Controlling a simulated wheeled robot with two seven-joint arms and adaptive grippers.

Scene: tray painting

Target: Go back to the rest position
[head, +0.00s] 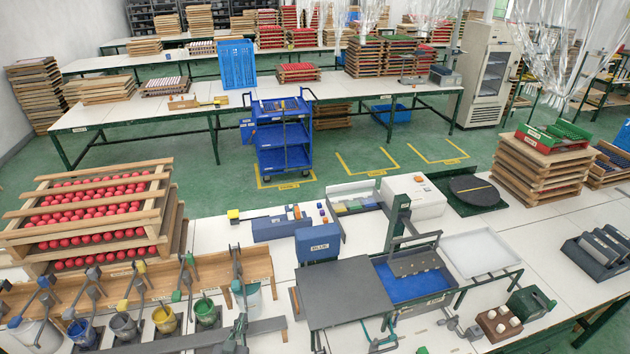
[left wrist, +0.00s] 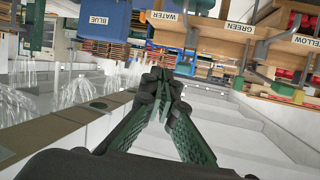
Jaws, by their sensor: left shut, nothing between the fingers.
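My left gripper (head: 240,328) is low in the head view, in front of the row of paint pots and close to the green pot (head: 205,310). In the left wrist view, its two dark green fingers (left wrist: 163,85) come together at the tips, shut and with nothing between them. My right gripper cannot be made out in either view.
A wooden rack (head: 205,270) with brush handles stands behind the pots. A tray stack with red balls (head: 100,215) is at left. A dark grey board (head: 345,290) and a blue basin (head: 410,285) lie right of the gripper. A white tray (head: 480,252) is farther right.

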